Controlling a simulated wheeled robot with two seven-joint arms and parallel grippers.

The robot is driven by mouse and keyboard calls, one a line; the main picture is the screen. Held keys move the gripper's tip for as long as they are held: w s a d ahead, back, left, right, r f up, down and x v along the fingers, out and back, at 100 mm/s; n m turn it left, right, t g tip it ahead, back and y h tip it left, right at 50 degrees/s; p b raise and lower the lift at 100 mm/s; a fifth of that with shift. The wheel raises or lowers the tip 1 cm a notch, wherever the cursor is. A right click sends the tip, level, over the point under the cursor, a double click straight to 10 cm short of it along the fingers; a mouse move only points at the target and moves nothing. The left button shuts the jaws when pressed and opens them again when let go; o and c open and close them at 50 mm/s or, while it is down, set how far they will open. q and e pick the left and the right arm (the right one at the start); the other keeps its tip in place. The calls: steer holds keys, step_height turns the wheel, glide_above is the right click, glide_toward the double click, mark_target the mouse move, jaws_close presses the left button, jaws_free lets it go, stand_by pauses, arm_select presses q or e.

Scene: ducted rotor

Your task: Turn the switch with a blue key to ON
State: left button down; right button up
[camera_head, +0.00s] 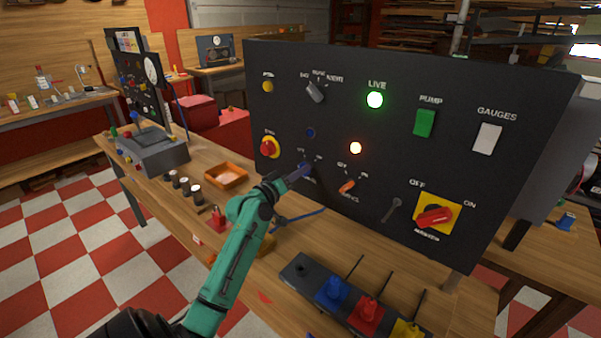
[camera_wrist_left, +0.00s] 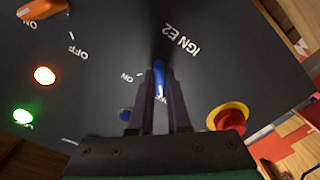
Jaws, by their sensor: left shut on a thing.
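The black panel (camera_head: 330,115) stands upright on the bench. My left gripper (camera_head: 299,171) reaches its lower middle part, in front of a switch beside the orange key switch (camera_head: 348,187). In the left wrist view, a slim blue key (camera_wrist_left: 159,76) sits between the fingers of my left gripper (camera_wrist_left: 158,100), which are shut on it. The label IGN E2 lies close by, and a small ON mark shows on the other side of the fingers. The fingers hide most of the switch, so I cannot tell exactly which mark the key points to. My right gripper is not in view.
An orange lamp (camera_head: 356,148), a green LIVE lamp (camera_head: 375,99), a red emergency knob (camera_head: 270,148) and a red-and-yellow rotary switch (camera_head: 436,215) surround the switch. A rack with blue, red and yellow keyed blocks (camera_head: 367,312) stands below. An orange tray (camera_head: 226,176) lies on the bench.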

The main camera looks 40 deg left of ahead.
arm_select(q)
steer(key=shift+f, duration=0.1)
steer(key=m+b, duration=0.3)
steer(key=m, duration=1.2)
steer(key=shift+m, duration=0.4)
stand_by(0.4)
steer(key=c, duration=0.9)
jaws_free()
steer(key=shift+s, duration=0.15)
